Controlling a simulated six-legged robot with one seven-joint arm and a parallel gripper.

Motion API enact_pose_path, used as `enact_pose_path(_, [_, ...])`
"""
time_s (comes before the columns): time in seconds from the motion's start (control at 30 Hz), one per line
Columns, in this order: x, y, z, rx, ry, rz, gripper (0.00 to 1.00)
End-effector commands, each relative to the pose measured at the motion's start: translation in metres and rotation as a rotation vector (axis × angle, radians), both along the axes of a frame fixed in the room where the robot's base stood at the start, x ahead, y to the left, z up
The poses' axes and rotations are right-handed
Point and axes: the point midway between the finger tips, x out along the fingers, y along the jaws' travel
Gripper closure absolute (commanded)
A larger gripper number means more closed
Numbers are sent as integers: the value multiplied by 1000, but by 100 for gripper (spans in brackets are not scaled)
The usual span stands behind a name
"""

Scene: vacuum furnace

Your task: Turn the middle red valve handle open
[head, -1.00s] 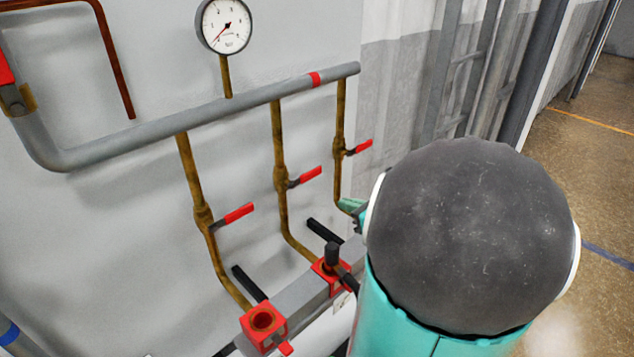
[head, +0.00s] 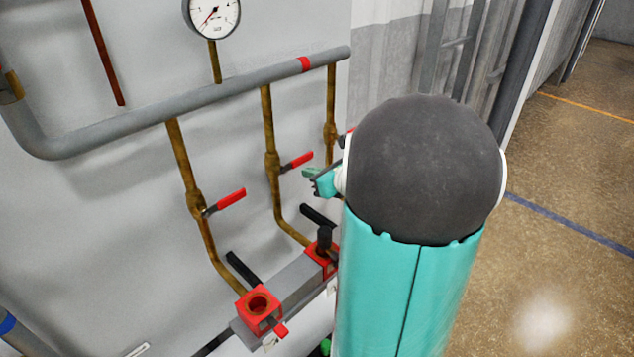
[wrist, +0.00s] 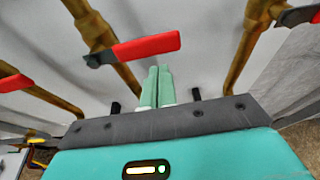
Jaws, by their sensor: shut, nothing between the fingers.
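The middle red valve handle (head: 297,161) sticks out to the right from its brass pipe, tilted slightly up. In the wrist view this handle (wrist: 147,48) lies across the picture just beyond my fingertips. My gripper (head: 309,173) is just below and right of the handle's free end in the head view. In the wrist view my gripper's pale green fingers (wrist: 157,70) are together and empty, pointing toward the handle's underside. I cannot tell whether they touch it. My arm hides part of the right pipe in the head view.
The left red handle (head: 231,200) and right red handle (wrist: 297,15) flank the middle one. A grey header pipe (head: 200,103) with a gauge (head: 212,15) runs above. Red-topped fittings (head: 260,305) and black levers (head: 243,270) sit below. Open floor (head: 560,200) lies right.

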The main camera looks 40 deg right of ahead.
Motion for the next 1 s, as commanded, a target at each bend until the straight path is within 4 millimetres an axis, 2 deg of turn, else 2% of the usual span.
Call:
enact_pose_path(0.2, [0, 0, 12, 0, 1, 0, 100])
enact_pose_path(0.6, [0, -1, 12, -2, 1, 1, 100])
enact_pose_path(1.0, [0, -11, 14, -37, 1, 0, 100])
